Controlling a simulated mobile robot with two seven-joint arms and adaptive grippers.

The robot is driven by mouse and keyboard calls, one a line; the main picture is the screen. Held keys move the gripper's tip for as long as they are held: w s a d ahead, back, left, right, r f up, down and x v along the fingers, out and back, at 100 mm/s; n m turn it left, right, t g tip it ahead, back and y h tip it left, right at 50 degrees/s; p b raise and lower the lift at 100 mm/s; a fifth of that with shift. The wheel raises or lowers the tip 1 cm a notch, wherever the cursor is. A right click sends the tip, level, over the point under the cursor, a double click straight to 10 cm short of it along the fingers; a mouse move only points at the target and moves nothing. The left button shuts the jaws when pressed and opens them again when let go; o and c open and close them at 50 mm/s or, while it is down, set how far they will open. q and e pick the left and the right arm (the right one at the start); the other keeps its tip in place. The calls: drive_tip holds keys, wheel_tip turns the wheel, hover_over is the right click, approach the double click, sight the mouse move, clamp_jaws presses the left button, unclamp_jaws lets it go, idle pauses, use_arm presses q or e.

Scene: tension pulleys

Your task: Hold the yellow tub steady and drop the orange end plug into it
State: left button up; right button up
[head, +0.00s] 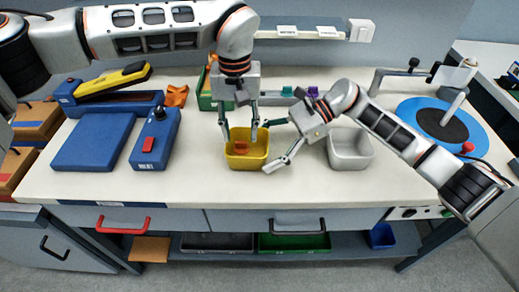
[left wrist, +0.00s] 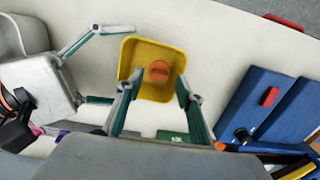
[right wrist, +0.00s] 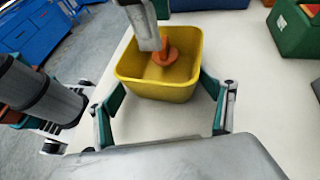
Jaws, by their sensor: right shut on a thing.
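The yellow tub (head: 246,161) stands upright on the workbench. My right gripper (head: 266,147) comes from the right and is shut on the tub, with one finger on each side, as the right wrist view (right wrist: 160,88) shows. The orange end plug (left wrist: 159,71) is inside the tub, seemingly on its floor; it also shows in the right wrist view (right wrist: 165,58). My left gripper (head: 240,138) points down over the tub. Its fingers are spread, with a gap to the plug on both sides.
A grey tub (head: 349,150) stands to the right. A blue case (head: 95,142) and a blue box with a red button (head: 150,150) lie to the left. Behind are a green bin (head: 205,100) and an orange part (head: 177,96). The bench front is clear.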

drive_tip(key=shift+f, duration=0.15)
use_arm(q)
wheel_tip(320, 180, up, 12)
idle(0.7)
drive_tip(key=shift+w, duration=0.1)
idle(0.8)
use_arm(e)
drive_tip(key=o, duration=0.9)
drive_tip(key=v, duration=1.2)
